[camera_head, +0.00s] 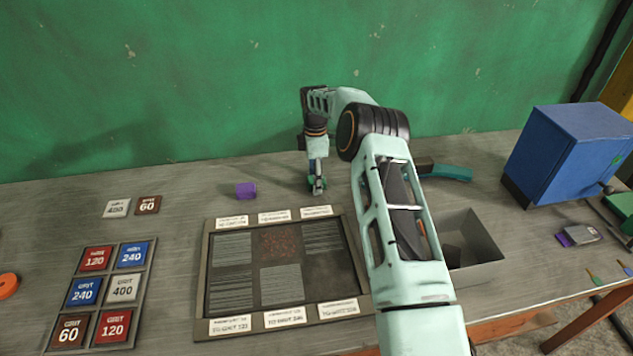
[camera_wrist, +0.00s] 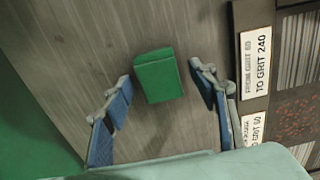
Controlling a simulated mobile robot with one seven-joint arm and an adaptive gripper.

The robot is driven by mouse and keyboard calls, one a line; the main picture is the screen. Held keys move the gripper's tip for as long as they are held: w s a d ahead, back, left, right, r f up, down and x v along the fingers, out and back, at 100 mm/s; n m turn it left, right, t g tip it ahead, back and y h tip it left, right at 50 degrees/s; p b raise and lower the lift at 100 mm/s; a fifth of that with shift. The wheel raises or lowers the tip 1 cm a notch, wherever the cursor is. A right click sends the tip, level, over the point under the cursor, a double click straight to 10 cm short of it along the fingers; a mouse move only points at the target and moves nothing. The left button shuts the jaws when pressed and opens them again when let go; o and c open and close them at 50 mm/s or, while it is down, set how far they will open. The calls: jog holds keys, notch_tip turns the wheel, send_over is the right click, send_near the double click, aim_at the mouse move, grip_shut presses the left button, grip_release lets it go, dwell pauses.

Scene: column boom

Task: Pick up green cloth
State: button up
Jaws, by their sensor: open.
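The green cloth (camera_wrist: 158,76) shows in the wrist view as a small, folded, block-like green piece on the grey bench. It lies between and slightly beyond the fingertips of my gripper (camera_wrist: 161,88). The blue-padded fingers are open, one on each side of the cloth, with a visible gap on both sides. In the head view my gripper (camera_head: 318,187) points down at the bench near the back wall. It hides most of the cloth there; only a bit of green shows beside the fingers.
A purple block (camera_head: 245,190) lies left of my gripper. A framed sample board (camera_head: 206,262) with labels is in front. A grit-tile panel (camera_head: 103,295) is at left. An open grey bin (camera_head: 482,272) and a blue cabinet (camera_head: 560,150) stand at right. A teal object (camera_head: 452,172) lies behind my arm.

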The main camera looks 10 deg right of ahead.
jog(key=shift+c, duration=0.7)
jog(key=c, duration=1.1)
jog(key=shift+c, duration=0.2)
jog(key=shift+r, duration=0.1)
